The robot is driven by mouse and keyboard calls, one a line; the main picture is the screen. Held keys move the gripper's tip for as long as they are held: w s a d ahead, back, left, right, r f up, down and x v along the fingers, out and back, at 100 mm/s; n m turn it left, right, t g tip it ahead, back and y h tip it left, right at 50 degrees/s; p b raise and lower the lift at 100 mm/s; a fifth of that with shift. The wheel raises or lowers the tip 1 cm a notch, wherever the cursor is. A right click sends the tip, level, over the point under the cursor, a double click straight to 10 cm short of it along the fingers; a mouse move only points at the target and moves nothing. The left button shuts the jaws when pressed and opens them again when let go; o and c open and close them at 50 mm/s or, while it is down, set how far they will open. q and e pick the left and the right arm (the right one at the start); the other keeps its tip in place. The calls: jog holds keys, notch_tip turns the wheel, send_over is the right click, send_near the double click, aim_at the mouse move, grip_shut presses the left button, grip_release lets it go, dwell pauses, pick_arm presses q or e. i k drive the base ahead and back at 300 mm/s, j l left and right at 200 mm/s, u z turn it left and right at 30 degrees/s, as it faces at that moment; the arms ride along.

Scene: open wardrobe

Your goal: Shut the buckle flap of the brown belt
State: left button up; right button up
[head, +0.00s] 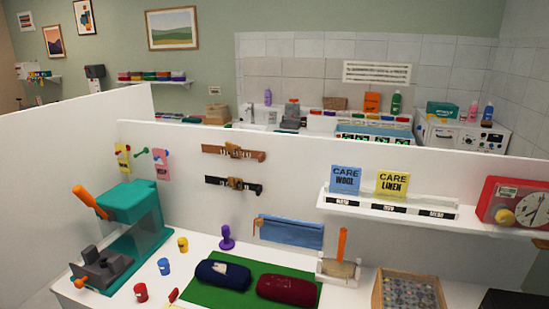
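The brown belt (255,156) is mounted level on the white back panel, left of the middle. Its buckle, with pale markings around it, is near the strap's centre. The buckle flap is too small to tell its position clearly. A black belt (216,181) with a brownish buckle hangs just below it, apart from it. Neither of my grippers is in view, and nothing touches the brown belt.
A teal press (135,215) with an orange lever stands left on the white table. A purple stamp (226,238), small cups and two rolled cloth cases on a green mat (205,293) lie below the belts. A shelf (400,209) juts out at right. Space before the belts is clear.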

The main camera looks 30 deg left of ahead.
aim_at(230, 146)
jog(key=u, duration=1.3)
